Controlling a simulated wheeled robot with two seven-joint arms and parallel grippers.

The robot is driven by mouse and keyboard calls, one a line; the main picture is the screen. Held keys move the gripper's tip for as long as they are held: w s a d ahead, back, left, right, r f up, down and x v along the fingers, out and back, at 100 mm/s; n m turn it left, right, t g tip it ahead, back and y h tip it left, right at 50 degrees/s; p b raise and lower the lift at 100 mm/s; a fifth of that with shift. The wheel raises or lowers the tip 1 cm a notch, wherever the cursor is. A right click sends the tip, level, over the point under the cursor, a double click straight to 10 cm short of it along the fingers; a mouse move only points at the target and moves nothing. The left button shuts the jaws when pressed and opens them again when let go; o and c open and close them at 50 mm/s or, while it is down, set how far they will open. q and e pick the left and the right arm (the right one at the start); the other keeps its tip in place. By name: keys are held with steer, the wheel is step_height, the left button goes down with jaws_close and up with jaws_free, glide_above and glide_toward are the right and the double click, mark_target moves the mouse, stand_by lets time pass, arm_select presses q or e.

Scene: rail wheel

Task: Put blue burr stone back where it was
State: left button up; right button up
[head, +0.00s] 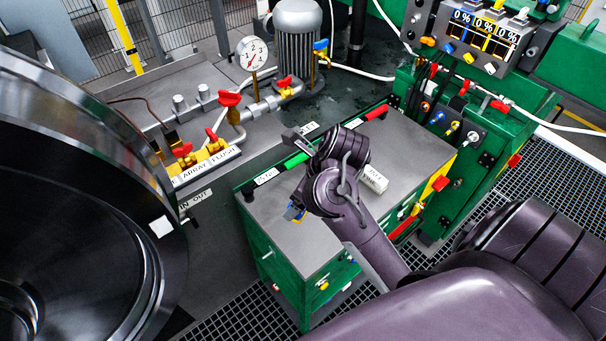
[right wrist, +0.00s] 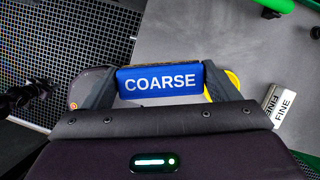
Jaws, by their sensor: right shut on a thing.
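The blue burr stone (right wrist: 160,80), lettered COARSE, is held between the two fingers of my right gripper (right wrist: 158,88) in the right wrist view. In the head view my right gripper (head: 296,212) is over the front left part of the grey cart top (head: 310,236), and only a sliver of blue shows there. I cannot tell whether the stone touches the top. A white stone (right wrist: 284,104) lettered FINE lies on the cart top to the right; it also shows in the head view (head: 374,180), behind my wrist. My left gripper is not in view.
A green-handled tool (head: 296,160) and a red-handled one (head: 376,112) lie along the cart top's back edge, beside labels. The large steel wheel (head: 90,190) stands at left. Red valves (head: 229,98) and a gauge (head: 252,54) are behind. Floor grating (head: 245,318) lies in front.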

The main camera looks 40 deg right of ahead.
step_height(320, 180, down, 8)
steer(key=b, duration=0.2)
steer(key=shift+f+b, duration=0.25)
steer(key=shift+b, duration=0.15)
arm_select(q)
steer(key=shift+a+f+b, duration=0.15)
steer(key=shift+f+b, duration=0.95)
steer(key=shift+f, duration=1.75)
arm_select(e)
steer(key=shift+f, duration=2.15)
steer(key=shift+f, duration=0.15)
steer(key=o, duration=0.8)
arm_select(q)
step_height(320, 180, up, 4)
steer(key=p, duration=0.4)
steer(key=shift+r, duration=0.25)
arm_select(e)
steer(key=v, duration=1.2)
steer(key=shift+s, duration=0.1)
